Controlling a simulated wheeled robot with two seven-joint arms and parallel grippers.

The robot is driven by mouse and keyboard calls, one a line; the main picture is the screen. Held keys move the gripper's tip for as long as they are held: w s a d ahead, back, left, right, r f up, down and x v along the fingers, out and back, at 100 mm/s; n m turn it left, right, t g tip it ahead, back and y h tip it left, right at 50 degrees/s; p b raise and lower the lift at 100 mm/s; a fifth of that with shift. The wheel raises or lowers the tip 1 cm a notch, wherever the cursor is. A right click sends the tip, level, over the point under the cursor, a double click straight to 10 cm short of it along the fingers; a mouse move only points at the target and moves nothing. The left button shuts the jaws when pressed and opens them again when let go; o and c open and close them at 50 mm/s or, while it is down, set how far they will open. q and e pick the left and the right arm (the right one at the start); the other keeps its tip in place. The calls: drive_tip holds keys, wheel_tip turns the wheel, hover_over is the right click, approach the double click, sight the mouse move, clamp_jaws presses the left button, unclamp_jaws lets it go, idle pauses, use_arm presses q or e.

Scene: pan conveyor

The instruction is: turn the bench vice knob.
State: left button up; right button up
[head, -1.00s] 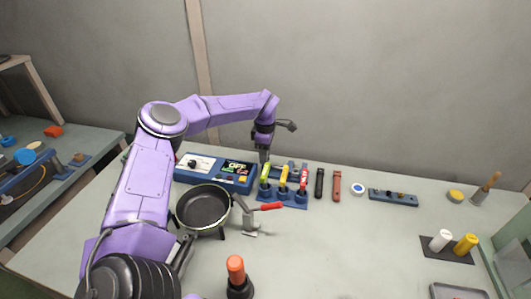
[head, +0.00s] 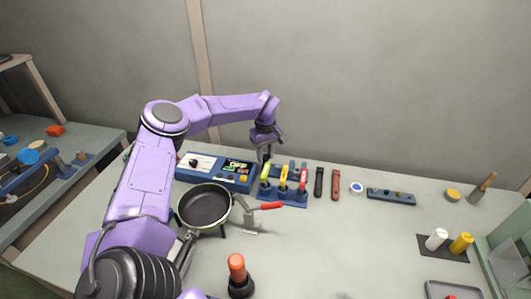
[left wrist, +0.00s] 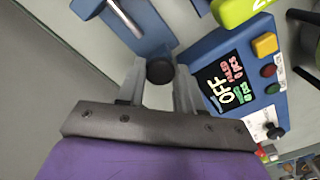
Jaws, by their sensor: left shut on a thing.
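The bench vice has a round black knob (left wrist: 160,70), which sits between the two grey fingers of my left gripper (left wrist: 160,88) in the left wrist view. The fingers are closed on the knob. The blue vice body (left wrist: 150,22) with a bare metal rod lies just beyond it. In the head view my left gripper (head: 264,157) points down behind the tool rack, beside the blue control box. There the knob is hidden by the gripper, and only a little blue of the vice shows behind the rack. My right gripper is not in view.
A blue control box (head: 203,177) with an OFF display stands left of the gripper. A blue rack (head: 290,201) holds green, yellow and red-handled tools in front. A dark pan (head: 205,206) and an orange-topped handle (head: 237,263) stand nearer.

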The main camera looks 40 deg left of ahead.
sight(266, 156)
use_arm(q)
drive_tip(key=shift+w+a+r+m, duration=0.15)
drive_tip(key=shift+r+m, duration=0.15)
drive_tip(key=shift+m, duration=0.3)
drive_tip(key=o, duration=0.9)
drive_tip(key=shift+o, duration=0.7)
drive_tip(key=shift+f, duration=0.15)
wheel_tip(266, 156, up, 11)
drive_tip(key=b, duration=0.1)
drive_tip(key=shift+f, duration=0.2)
